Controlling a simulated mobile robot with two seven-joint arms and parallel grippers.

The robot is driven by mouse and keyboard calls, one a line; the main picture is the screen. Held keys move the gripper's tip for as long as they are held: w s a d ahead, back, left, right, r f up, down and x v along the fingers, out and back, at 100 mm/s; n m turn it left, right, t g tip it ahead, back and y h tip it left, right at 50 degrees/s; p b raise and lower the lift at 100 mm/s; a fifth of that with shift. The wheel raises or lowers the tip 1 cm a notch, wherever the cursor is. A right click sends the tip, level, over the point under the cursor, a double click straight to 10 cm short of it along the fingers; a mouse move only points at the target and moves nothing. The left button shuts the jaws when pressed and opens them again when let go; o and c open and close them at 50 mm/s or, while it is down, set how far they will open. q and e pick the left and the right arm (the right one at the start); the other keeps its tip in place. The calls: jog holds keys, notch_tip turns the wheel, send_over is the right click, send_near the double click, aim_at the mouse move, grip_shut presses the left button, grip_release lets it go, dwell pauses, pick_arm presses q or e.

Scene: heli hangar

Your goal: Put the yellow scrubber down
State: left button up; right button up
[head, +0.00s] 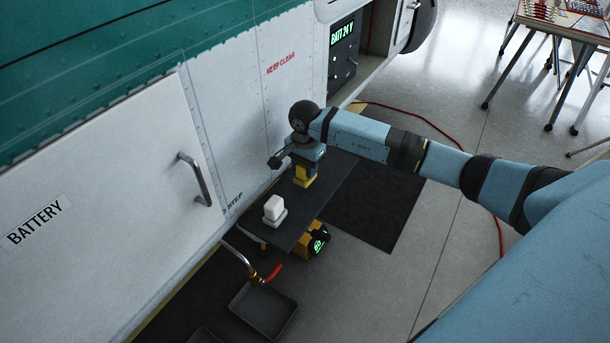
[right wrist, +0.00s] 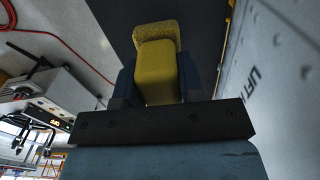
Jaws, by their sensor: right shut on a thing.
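The yellow scrubber (head: 303,175) is between the fingers of my right gripper (head: 305,165), over the far half of a dark narrow shelf (head: 330,187) beside the helicopter's side. In the right wrist view the scrubber (right wrist: 158,75) is a yellow block with a rougher, wider far end. The blue fingers of my right gripper (right wrist: 157,88) are shut on its two sides. The scrubber's lower end is at or just above the shelf; I cannot tell whether it touches. My left gripper is in neither view.
A white block-like scrubber (head: 274,209) stands on the near part of the shelf. A yellow and black device with a green display (head: 314,241) is below it. A dark tray (head: 264,309) lies lower. The battery door handle (head: 195,178) sticks out at the left.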

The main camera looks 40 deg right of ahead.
aim_at(305, 176)
notch_tip(305, 176, down, 3)
jog(key=shift+f, duration=0.2)
jog(key=shift+c, duration=0.4)
jog(key=o, duration=0.9)
jog(key=shift+f, duration=0.1)
